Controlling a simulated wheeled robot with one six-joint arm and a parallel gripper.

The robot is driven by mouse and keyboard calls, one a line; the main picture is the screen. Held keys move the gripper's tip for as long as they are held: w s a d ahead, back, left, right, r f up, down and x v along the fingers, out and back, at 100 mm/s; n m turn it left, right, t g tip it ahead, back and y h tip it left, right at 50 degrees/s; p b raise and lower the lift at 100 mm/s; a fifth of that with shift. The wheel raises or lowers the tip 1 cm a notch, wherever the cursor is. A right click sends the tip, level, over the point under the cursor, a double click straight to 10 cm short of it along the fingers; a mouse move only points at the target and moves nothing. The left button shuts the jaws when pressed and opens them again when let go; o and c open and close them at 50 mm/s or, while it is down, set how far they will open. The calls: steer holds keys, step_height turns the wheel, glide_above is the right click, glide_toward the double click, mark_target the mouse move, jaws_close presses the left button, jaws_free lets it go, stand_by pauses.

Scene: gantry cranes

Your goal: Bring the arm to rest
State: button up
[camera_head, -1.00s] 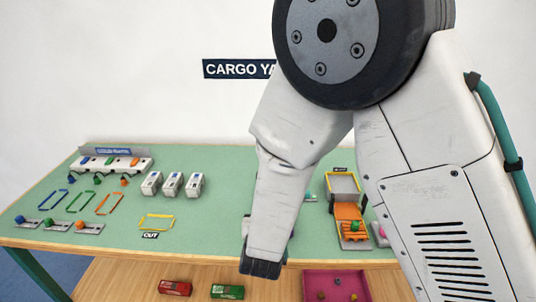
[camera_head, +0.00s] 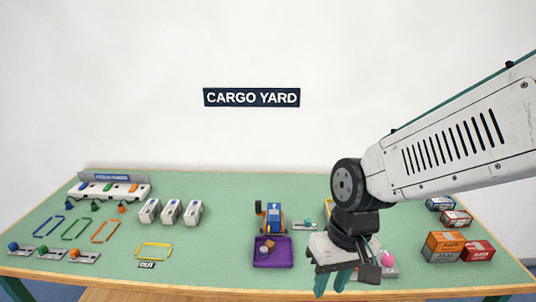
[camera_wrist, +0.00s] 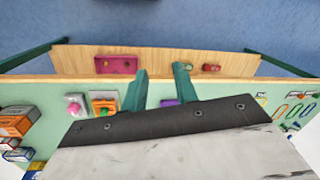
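My gripper (camera_head: 332,280) hangs at the front edge of the green table, right of centre in the head view, with its teal fingers pointing down. In the wrist view my gripper (camera_wrist: 161,72) has its two fingers apart with nothing between them. My arm comes in from the right side of the head view and bends down at a dark joint. It hides part of the table behind it, including most of a yellow-edged item.
A purple tray (camera_head: 272,254) lies in front of a blue-and-orange device (camera_head: 272,217). Orange and red boxes (camera_head: 446,246) stand at right. White blocks (camera_head: 171,211) and coloured frames (camera_head: 76,229) are at left. A magenta tray (camera_wrist: 116,64) is on the lower shelf.

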steer(key=s+d+r+m+t, duration=0.1)
steer(key=s+d+r, duration=0.3)
steer(key=d+r, duration=0.2)
steer(key=s+d+r+m+t+h, duration=0.1)
steer(key=s+d+r, duration=0.3)
steer(key=d, duration=0.5)
step_height(320, 180, up, 2)
steer(key=shift+s+r+m+h, duration=0.15)
steer(key=shift+m+h, duration=0.15)
steer(key=shift+m, duration=0.3)
